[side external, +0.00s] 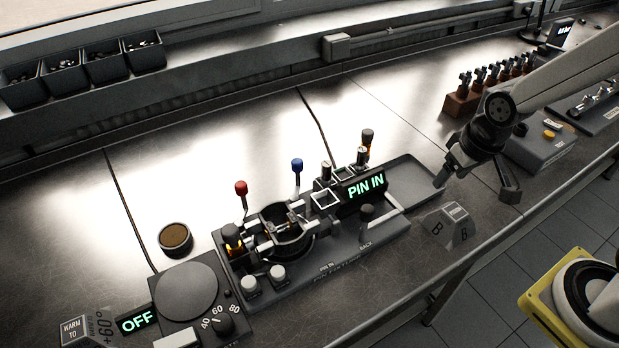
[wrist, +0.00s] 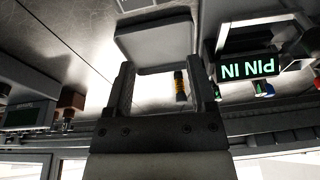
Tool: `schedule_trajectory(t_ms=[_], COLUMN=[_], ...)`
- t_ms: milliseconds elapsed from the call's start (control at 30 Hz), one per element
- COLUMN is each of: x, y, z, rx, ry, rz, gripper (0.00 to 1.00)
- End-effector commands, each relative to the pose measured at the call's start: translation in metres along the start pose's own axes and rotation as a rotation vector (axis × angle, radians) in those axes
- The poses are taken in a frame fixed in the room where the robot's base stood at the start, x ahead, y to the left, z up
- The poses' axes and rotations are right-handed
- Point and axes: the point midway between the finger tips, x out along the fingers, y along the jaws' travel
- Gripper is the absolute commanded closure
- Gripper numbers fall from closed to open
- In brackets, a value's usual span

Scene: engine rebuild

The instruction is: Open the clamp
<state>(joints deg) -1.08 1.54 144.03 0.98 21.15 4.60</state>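The pin fixture (side external: 318,262) stands at the middle of the bench. It carries a dark ring-shaped holder (side external: 283,236), which looks like the clamp, with metal parts inside. A red-knobbed lever (side external: 241,188) and a blue-knobbed lever (side external: 297,166) stand upright beside it. I cannot tell whether the clamp is open or shut, or which lever works it. My gripper (side external: 474,188) is open and empty, right of the fixture and its grey tray. In the wrist view, my gripper (wrist: 164,72) shows its two fingers wide apart with nothing held.
A lit "PIN IN" display (side external: 366,186) and a dark post with an orange band (side external: 367,143) stand on the fixture. The grey tray (side external: 411,180) looks empty. A dial heater (side external: 187,290) reads OFF. A brown-filled cup (side external: 175,238) stands left.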

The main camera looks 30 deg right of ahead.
Motion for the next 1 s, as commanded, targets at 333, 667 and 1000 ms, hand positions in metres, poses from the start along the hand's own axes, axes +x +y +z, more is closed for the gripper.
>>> schedule_trajectory(t_ms=[333,667,1000], x=[0.003,0.006,0.009], y=[-0.049,-0.121,-0.208], z=[-0.064,-0.122,-0.161], rx=[0.38,0.82,1.255], ry=[-0.025,-0.098,-0.227], rz=[-0.057,-0.119,-0.155], gripper=[0.29,0.29,0.29])
